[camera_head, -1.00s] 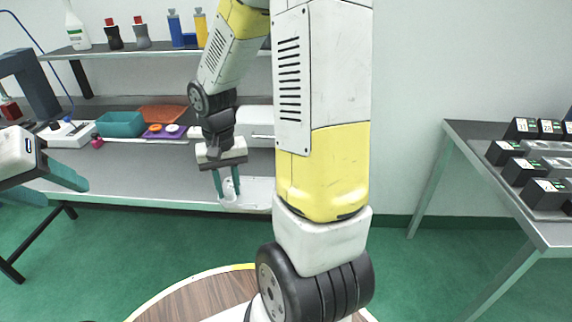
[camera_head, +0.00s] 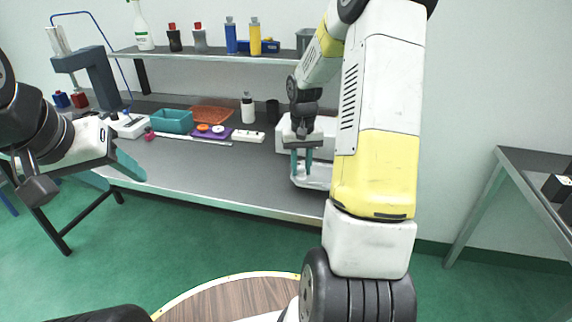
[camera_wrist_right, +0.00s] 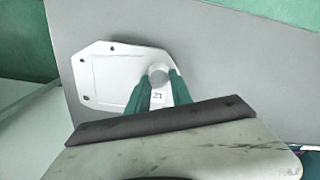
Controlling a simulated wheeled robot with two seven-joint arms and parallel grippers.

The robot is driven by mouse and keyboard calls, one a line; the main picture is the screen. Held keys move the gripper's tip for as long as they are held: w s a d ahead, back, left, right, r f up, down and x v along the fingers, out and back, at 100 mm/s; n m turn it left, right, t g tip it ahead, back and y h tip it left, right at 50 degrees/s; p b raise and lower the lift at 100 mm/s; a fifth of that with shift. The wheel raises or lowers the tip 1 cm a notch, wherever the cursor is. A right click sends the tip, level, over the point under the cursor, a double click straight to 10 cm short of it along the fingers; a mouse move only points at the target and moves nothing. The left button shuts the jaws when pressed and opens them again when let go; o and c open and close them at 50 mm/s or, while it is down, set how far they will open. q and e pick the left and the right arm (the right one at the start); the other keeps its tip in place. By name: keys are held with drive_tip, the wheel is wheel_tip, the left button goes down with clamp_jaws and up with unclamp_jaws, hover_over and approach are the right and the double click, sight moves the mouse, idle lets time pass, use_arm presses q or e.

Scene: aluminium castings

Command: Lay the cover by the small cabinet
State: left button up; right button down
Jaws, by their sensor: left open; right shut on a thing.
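The cover is a pale, flat plate with clipped corners, small holes and a round boss. It shows in the head view (camera_head: 314,178) and the right wrist view (camera_wrist_right: 110,75). My right gripper (camera_head: 301,171) is shut on it by the boss, near the bench's front edge; its fingers show in the right wrist view (camera_wrist_right: 160,90). I cannot tell whether the cover touches the bench. The small cabinet (camera_head: 284,136), a white box, stands just behind my right gripper, partly hidden by my right arm. My left gripper (camera_head: 112,171) is open and empty at the left.
The grey bench (camera_head: 215,180) has a clear front strip. Behind it stand a teal bin (camera_head: 172,122), a purple tray (camera_head: 201,136), a white power strip (camera_head: 248,136) and a bottle (camera_head: 248,108). A shelf (camera_head: 190,52) with bottles runs above. Another table (camera_head: 530,165) stands at right.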

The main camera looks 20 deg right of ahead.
drive_tip(key=shift+f, duration=1.6)
drive_tip(key=shift+a+f, duration=0.1)
drive_tip(key=c, duration=1.1)
unclamp_jaws()
drive_tip(key=shift+c, duration=0.2)
